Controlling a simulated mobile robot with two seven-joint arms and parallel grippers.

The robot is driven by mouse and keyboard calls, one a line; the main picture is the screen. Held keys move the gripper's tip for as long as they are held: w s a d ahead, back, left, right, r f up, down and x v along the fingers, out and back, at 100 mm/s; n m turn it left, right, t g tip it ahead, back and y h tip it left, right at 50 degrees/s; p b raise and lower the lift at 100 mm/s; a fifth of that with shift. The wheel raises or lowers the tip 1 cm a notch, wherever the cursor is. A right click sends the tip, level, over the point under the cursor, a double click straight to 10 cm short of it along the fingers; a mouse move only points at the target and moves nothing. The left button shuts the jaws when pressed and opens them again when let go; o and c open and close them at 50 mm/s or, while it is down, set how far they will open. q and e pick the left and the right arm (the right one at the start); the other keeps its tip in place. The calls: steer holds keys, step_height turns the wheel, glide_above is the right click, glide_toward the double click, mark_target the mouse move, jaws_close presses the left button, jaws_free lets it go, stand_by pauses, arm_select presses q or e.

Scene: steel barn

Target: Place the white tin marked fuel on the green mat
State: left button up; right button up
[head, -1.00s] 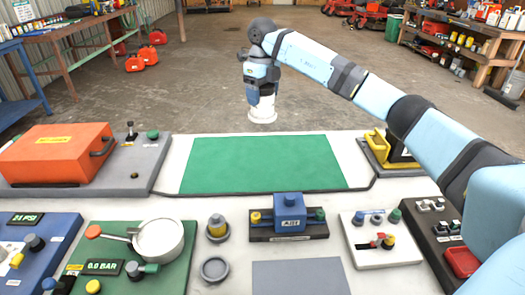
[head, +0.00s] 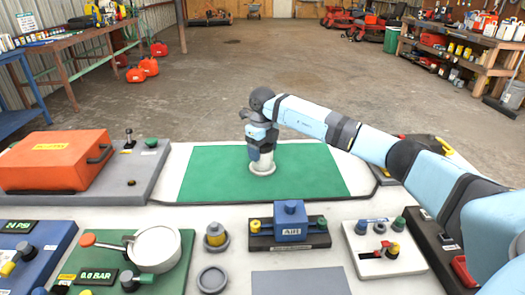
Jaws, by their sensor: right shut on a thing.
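The white tin (head: 263,169) is upright in my right gripper (head: 262,158), which is shut on its upper part. Only the lower part of the tin shows, and no marking can be read on it. The tin is over the middle of the green mat (head: 318,170), at or very close to its surface; I cannot tell whether it touches. The mat lies flat at the far side of the white table. My left gripper is not in view.
An orange case (head: 52,160) stands left of the mat. A blue block on a dark base (head: 290,222) and a grey and yellow piece (head: 216,236) stand in front of it. A round white pan (head: 157,247) is at front left. The rest of the mat is bare.

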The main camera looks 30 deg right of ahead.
steer(key=shift+r, duration=0.1)
steer(key=o, duration=1.5)
step_height(320, 180, up, 12)
steer(key=shift+r+p, duration=0.1)
steer(key=shift+p, duration=0.8)
